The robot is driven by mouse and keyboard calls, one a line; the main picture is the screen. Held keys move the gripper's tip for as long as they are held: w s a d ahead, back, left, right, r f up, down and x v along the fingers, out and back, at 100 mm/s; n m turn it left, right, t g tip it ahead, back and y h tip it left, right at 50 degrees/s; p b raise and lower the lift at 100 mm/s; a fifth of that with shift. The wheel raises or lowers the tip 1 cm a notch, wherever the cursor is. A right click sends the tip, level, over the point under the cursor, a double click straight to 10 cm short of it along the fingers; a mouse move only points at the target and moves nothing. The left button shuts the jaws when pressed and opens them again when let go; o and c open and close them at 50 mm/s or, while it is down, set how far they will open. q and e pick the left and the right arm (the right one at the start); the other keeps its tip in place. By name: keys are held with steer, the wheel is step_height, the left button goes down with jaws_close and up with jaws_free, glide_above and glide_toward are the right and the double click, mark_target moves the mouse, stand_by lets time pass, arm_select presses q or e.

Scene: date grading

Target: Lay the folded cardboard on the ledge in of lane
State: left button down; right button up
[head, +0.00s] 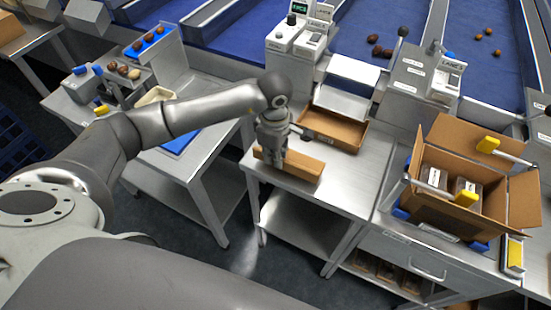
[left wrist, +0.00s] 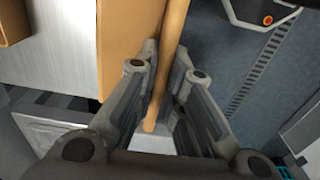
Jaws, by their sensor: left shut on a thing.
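My left gripper (head: 274,160) reaches down over the front edge of the middle steel table (head: 352,190). It is shut on the folded cardboard (head: 305,167), a brown flat piece held on edge at the table's front left. In the left wrist view the cardboard (left wrist: 128,45) runs between the two fingers (left wrist: 158,95), with its thin edge between them. I cannot tell whether its lower edge touches the table. The lane ledge is not clearly identifiable. My right gripper is not in view.
An open brown tray (head: 334,130) sits behind the cardboard, below a steel chute (head: 348,85). An open carton (head: 455,208) with dark packs stands at right. A left steel table (head: 180,165) holds dates. Blue lanes (head: 375,25) run behind. The middle table's right part is clear.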

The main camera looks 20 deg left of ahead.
arm_select(q)
steer(key=shift+w+f, duration=0.2)
steer(key=shift+f, duration=0.1)
step_height(320, 180, down, 2)
steer(key=shift+p, duration=0.95)
steer(key=shift+a+f, duration=0.1)
steer(key=shift+f, duration=0.45)
steer(key=shift+f, duration=0.1)
steer(key=shift+f, duration=0.15)
steer(key=c, duration=1.5)
jaws_free()
